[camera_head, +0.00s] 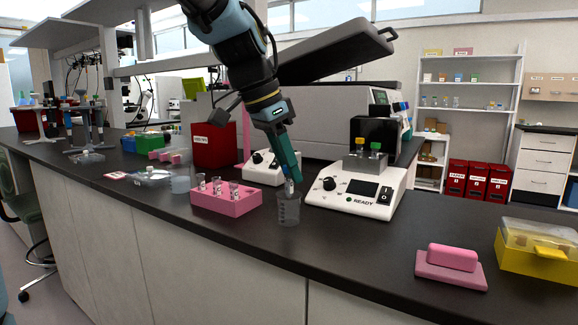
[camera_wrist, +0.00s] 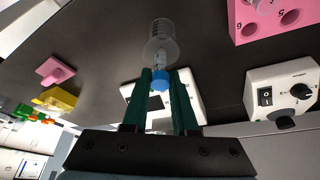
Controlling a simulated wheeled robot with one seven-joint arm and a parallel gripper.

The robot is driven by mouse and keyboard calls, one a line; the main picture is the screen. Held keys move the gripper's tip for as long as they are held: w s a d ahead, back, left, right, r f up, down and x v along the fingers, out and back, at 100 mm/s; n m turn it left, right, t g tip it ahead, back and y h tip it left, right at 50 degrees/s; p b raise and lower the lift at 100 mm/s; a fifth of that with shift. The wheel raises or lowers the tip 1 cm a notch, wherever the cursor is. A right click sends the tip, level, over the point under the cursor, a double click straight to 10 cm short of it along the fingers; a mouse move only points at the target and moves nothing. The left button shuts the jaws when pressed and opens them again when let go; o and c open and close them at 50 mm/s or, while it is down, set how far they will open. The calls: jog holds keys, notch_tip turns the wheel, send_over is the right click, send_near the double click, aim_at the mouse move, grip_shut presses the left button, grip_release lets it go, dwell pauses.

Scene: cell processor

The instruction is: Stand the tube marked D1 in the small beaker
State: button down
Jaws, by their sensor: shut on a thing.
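My gripper (camera_head: 288,176) is shut on a tube (camera_head: 289,188) and points down at a slight tilt. In the wrist view, the tube's blue cap (camera_wrist: 159,82) sits between the green fingers (camera_wrist: 160,88), and its clear body reaches toward the beaker. The small beaker (camera_head: 288,212) is clear with graduation marks and stands upright on the bench, right below the gripper. It also shows beyond the fingertips in the wrist view (camera_wrist: 160,28). The tube's lower end is at the beaker's mouth; I cannot tell how far inside it is. The tube's marking is not readable.
A pink rack (camera_head: 226,205) with several tubes stands just left of the beaker. A white device reading READY (camera_head: 352,196) is close on the right. A pink block (camera_head: 452,262) and a yellow box (camera_head: 538,262) lie further right, with bare bench (camera_head: 370,240) between.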

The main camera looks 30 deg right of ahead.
aim_at(289, 209)
jog(key=shift+f+b, duration=0.8)
jog(key=shift+f, duration=0.35)
dwell(0.4)
